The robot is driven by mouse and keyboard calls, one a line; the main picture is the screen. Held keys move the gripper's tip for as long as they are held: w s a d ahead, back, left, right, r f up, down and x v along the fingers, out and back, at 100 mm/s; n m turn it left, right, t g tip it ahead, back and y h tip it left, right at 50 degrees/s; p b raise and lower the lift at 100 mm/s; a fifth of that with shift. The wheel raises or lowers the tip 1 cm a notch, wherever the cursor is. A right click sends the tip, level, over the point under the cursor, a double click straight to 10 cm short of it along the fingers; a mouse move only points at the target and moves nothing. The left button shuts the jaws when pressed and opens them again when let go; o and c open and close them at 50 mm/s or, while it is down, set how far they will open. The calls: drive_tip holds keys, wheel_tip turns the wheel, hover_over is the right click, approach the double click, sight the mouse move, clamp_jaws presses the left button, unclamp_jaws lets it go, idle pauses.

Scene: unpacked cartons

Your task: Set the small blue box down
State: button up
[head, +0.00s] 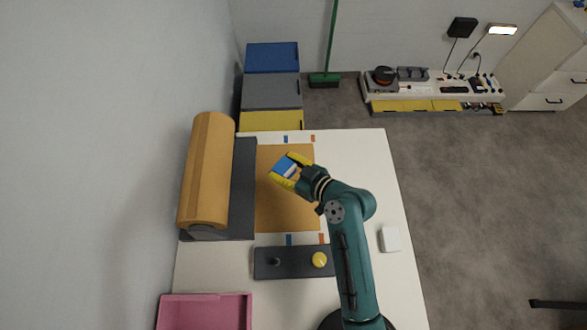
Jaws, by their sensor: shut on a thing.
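The small blue box (286,167) is in the head view, between the yellow fingers of my gripper (284,170). A white patch or edge shows on it beside the blue. My gripper is shut on the box, over the upper part of a brown sheet (285,205) on the white table (362,160). I cannot tell how high the box is above the sheet, or whether it touches it. The far finger and the near finger both show, and part of the box is hidden by them.
A large brown roll (207,170) on a dark base stands left of the sheet. A dark panel (292,271) with a black knob and a yellow button lies below it. A pink bin (205,298) is at lower left. A white item (390,239) lies right of my arm.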

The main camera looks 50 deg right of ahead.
sight(294, 165)
drive_tip(key=shift+h, duration=0.3)
drive_tip(key=d+f+b, duration=0.2)
drive_tip(key=d+f, duration=0.1)
drive_tip(key=shift+s, duration=0.15)
drive_tip(key=shift+d+f+m, duration=0.2)
drive_tip(key=shift+d+m, duration=0.05)
drive_tip(key=shift+m, duration=0.05)
wheel_tip(294, 165, down, 9)
drive_tip(key=shift+f+b, duration=0.15)
drive_tip(key=shift+b, duration=1.05)
drive_tip(key=shift+f, duration=0.2)
drive_tip(key=o, duration=0.9)
drive_tip(key=shift+o, duration=0.2)
